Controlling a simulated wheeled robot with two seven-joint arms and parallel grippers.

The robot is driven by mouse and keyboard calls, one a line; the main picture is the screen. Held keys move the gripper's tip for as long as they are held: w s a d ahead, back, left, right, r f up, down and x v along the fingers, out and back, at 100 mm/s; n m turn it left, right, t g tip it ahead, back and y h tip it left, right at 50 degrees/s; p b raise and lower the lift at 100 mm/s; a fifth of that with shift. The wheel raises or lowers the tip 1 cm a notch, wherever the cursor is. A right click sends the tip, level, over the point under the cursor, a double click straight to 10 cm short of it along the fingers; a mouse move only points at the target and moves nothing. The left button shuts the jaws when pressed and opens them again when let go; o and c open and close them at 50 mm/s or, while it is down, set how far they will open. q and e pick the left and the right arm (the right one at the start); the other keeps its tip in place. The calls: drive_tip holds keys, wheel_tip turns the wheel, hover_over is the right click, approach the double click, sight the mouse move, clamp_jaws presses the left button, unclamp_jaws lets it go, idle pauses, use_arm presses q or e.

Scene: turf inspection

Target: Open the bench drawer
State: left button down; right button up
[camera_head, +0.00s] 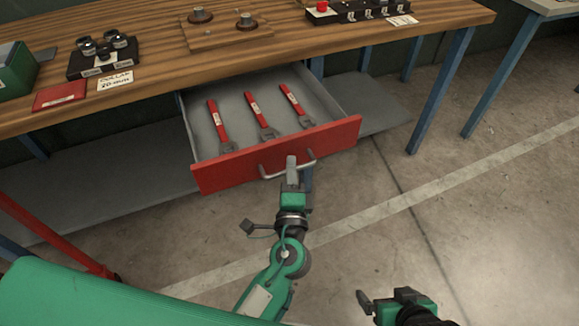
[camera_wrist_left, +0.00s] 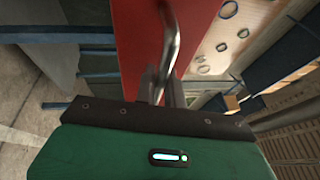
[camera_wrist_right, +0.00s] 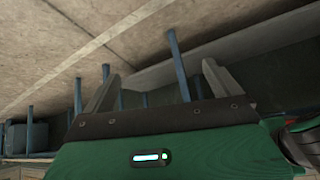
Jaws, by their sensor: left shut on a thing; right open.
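The bench drawer (camera_head: 208,180) with its red front is pulled well out from under the wooden bench top (camera_head: 165,72). Several red-handled wrenches (camera_head: 262,114) lie inside it. Its curved metal handle (camera_head: 270,174) is on the red front. My left gripper (camera_head: 291,165) is shut on the handle near its middle. In the left wrist view the handle (camera_wrist_left: 172,45) passes between the fingers (camera_wrist_left: 160,88), with the red drawer front (camera_wrist_left: 142,50) behind it. My right gripper (camera_head: 385,300) is open and empty, low and away from the drawer; its spread fingers show in the right wrist view (camera_wrist_right: 152,95).
The bench top carries a black block with round parts (camera_head: 104,55), a red card (camera_head: 60,95), a green bin (camera_head: 14,70), a wooden board (camera_head: 225,30) and a red-button box (camera_head: 345,10). Blue bench legs (camera_head: 440,90) stand at right. The floor at right (camera_head: 490,210) is clear.

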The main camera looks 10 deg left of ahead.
use_arm(q)
drive_tip(key=c, duration=1.5)
unclamp_jaws()
drive_tip(key=b+v, duration=0.2)
drive_tip(key=v, duration=1.1)
drive_tip(key=shift+s+f, duration=0.2)
drive_tip(key=shift+s, duration=0.15)
use_arm(e)
drive_tip(key=a+t, duration=0.1)
drive_tip(key=w+a+y, duration=0.1)
drive_tip(key=w+a+t, duration=0.1)
drive_tip(key=a, duration=0.1)
drive_tip(key=shift+f+t+y, duration=0.2)
drive_tip(key=shift+t+y, duration=0.1)
drive_tip(key=shift+y, duration=0.1)
